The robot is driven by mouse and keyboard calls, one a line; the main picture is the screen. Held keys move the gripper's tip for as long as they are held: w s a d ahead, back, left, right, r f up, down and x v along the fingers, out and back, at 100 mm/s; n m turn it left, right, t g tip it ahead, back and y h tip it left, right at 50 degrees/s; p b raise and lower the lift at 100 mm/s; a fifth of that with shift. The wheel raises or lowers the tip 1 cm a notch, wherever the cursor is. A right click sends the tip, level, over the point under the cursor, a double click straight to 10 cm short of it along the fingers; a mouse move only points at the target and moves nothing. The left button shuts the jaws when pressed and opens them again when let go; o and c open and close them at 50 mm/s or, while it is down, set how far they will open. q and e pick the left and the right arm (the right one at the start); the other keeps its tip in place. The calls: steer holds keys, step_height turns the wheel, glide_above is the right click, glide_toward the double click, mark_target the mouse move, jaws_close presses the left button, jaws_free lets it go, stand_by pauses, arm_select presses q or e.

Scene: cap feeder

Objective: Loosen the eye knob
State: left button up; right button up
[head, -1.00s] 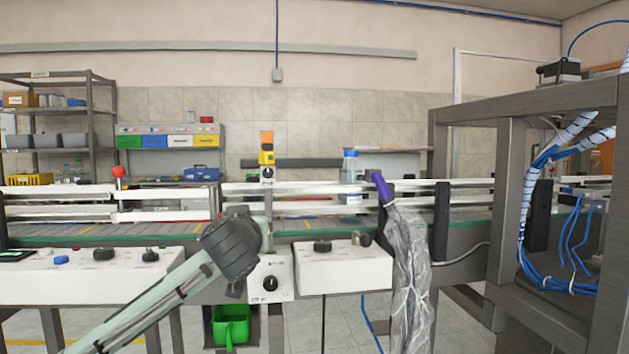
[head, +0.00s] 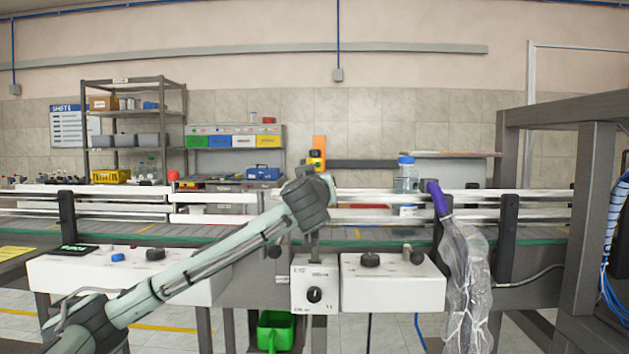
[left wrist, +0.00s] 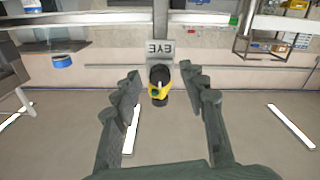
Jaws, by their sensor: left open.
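The eye knob (left wrist: 160,76) is a dark round knob on a small yellow body (left wrist: 158,97), below a grey plate marked EYE (left wrist: 173,49), which reads reversed in the left wrist view. My left gripper (left wrist: 160,73) is open, with one finger on each side of the knob in that view. I see no clear contact, and cannot tell how deep the knob sits between the fingers. In the head view, the yellow eye unit (head: 316,158) with its orange plate stands just behind my left wrist, which hides its lower part and the fingers. My right gripper is not in view.
The conveyor with white rails (head: 215,197) runs behind the arm. White control boxes (head: 392,287) with black knobs stand at its front. A green bin (head: 275,333) hangs below.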

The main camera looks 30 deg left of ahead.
arm_select(q)
steer(key=shift+w, duration=0.1)
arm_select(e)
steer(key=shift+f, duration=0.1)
arm_select(q)
jaws_close()
steer(key=shift+f, duration=0.15)
